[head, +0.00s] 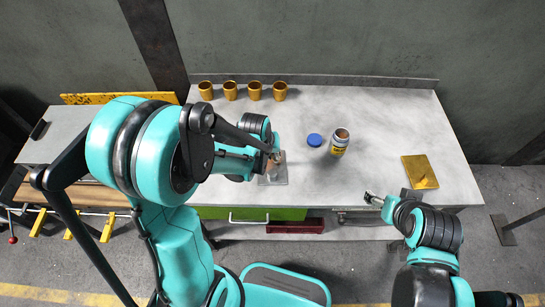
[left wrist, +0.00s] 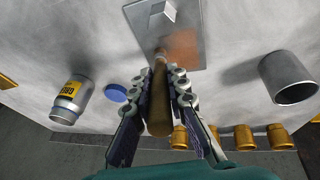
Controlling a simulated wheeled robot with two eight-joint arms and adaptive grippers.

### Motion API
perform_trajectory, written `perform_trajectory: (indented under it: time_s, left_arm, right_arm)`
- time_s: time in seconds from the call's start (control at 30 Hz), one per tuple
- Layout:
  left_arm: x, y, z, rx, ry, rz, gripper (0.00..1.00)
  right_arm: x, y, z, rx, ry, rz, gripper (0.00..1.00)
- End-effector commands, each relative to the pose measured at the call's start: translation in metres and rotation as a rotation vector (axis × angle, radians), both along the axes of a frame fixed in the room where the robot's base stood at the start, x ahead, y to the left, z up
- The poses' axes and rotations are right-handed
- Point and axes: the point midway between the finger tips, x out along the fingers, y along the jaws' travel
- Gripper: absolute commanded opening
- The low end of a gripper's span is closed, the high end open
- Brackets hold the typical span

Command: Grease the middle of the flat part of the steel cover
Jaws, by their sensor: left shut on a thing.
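The steel cover (head: 273,178) is a flat grey plate on the workbench, partly hidden by my left arm in the head view. In the left wrist view the cover (left wrist: 143,20) shows a raised block and a brownish patch on its flat part. My left gripper (left wrist: 163,80) is shut on a brush with a brown wooden handle (left wrist: 159,100). The brush's tip is at the plate's near edge, by the patch; I cannot tell if it touches. The open jar (head: 339,142) with a yellow label stands to the right. My right gripper (head: 374,199) is near the bench's front edge, its fingers unclear.
A blue lid (head: 314,140) lies beside the jar. Several brass cups (head: 254,91) stand along the back. A brass plate (head: 420,172) lies at the right. A grey metal cylinder (left wrist: 290,78) shows in the left wrist view. The bench's right middle is clear.

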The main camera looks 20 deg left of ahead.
Motion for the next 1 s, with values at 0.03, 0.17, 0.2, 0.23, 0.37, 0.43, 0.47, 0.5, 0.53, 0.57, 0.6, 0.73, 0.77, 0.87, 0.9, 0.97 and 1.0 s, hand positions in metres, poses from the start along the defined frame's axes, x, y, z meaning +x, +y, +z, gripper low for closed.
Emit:
perform_trajectory:
  time_s: [0.03, 0.17, 0.2, 0.23, 0.37, 0.43, 0.47, 0.5, 0.53, 0.57, 0.6, 0.73, 0.77, 0.87, 0.9, 0.97, 1.0]
  left_arm:
    - [0.001, 0.0, 0.0, 0.0, 0.0, 0.0, 0.0]
    - [0.001, 0.0, 0.0, 0.0, 0.0, 0.0, 0.0]
    - [0.0, 0.0, 0.0, 0.0, 0.0, -0.001, 0.0]
    - [-0.001, -0.001, 0.0, 0.0, 0.0, -0.001, 0.0]
    - [-0.007, -0.003, -0.001, -0.001, 0.0, -0.001, 0.0]
    - [-0.011, -0.004, -0.001, -0.001, 0.0, -0.001, 0.0]
    - [-0.012, -0.005, -0.001, -0.001, 0.0, -0.001, 0.0]
    - [-0.014, -0.006, -0.001, 0.0, 0.001, -0.002, 0.0]
    - [-0.015, -0.006, -0.001, 0.0, 0.001, -0.002, 0.0]
    - [-0.015, -0.006, -0.001, -0.001, 0.001, -0.001, 0.0]
    - [-0.016, -0.006, -0.001, -0.001, 0.001, -0.001, 0.0]
    - [-0.014, -0.005, -0.001, 0.0, 0.001, -0.001, 0.0]
    - [-0.013, -0.005, -0.001, 0.0, 0.001, 0.0, 0.0]
    - [-0.008, -0.003, -0.001, 0.0, 0.001, 0.0, 0.0]
    - [-0.006, -0.002, -0.001, -0.001, 0.001, 0.001, 0.0]
    - [-0.003, -0.001, -0.001, 0.0, 0.0, 0.001, 0.0]
    - [-0.001, 0.0, 0.0, 0.0, 0.0, 0.001, 0.0]
  right_arm:
    - [0.0, 0.0, 0.0, 0.0, 0.0, 0.0, 0.72]
    - [0.0, 0.0, 0.0, 0.0, 0.0, 0.0, 0.72]
    - [0.0, 0.0, -0.001, 0.0, 0.0, 0.0, 0.72]
    - [0.0, 0.0, -0.001, 0.0, 0.0, 0.0, 0.72]
    - [0.0, 0.0, -0.002, 0.0, 0.0, 0.0, 0.72]
    - [0.0, 0.0, -0.002, 0.0, 0.0, 0.0, 0.72]
    - [0.0, 0.0, -0.003, 0.0, 0.0, 0.0, 0.72]
    - [0.0, 0.0, -0.003, 0.0, 0.0, 0.0, 0.72]
    - [0.0, 0.0, -0.003, 0.0, 0.0, 0.0, 0.72]
    - [0.0, 0.0, -0.003, 0.0, 0.0, 0.0, 0.72]
    - [0.0, 0.0, -0.003, 0.0, 0.0, 0.0, 0.72]
    - [0.0, 0.0, -0.003, 0.0, 0.0, 0.0, 0.72]
    - [0.0, 0.0, -0.003, 0.0, 0.0, 0.0, 0.72]
    - [0.0, 0.0, -0.004, 0.0, 0.0, 0.0, 0.72]
    - [0.0, 0.0, -0.004, 0.0, 0.0, 0.0, 0.72]
    - [0.0, 0.0, -0.004, 0.0, 0.0, 0.0, 0.72]
    - [0.0, 0.0, -0.004, 0.0, 0.0, 0.0, 0.72]
